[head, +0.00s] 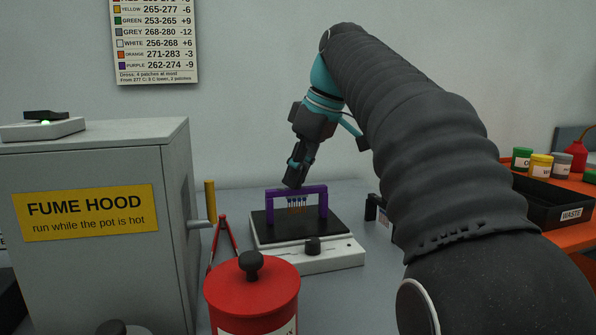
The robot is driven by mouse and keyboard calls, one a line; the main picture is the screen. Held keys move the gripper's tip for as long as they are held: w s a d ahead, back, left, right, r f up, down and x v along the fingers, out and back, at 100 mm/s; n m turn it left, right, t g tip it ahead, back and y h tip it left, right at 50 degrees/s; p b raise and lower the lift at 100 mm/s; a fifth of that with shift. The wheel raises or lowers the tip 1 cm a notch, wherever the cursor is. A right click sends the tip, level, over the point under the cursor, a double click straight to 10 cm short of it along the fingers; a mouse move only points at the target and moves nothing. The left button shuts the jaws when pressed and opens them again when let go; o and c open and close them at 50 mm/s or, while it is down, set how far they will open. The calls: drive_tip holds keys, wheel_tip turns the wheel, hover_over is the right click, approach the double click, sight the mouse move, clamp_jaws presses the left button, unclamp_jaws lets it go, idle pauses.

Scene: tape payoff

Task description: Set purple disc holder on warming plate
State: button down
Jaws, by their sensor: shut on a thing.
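The purple disc holder (270,207) is an arch-shaped frame with several small pieces hanging under its top bar. It stands upright at the warming plate (308,260), a white unit with a dark top and a black knob on its front. The holder's feet appear to be on or just above the dark top; I cannot tell whether they touch. My gripper (293,182) comes down from above and is shut on the holder's top bar. The fingertips are small and partly hidden in this view.
A grey fume hood (92,268) stands at the left with a yellow handle. A red lidded pot (251,298) and red tongs (225,235) are in front. A black waste bin (548,200) and several small jars are at the right. A wall chart (155,40) hangs behind.

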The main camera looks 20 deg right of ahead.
drive_tip(key=shift+f, duration=0.15)
drive_tip(key=c, duration=1)
unclamp_jaws()
drive_tip(key=shift+o, duration=0.5)
drive_tip(key=o, duration=0.5)
drive_tip(key=shift+r+p, duration=1.05)
drive_tip(key=shift+r, duration=2.4)
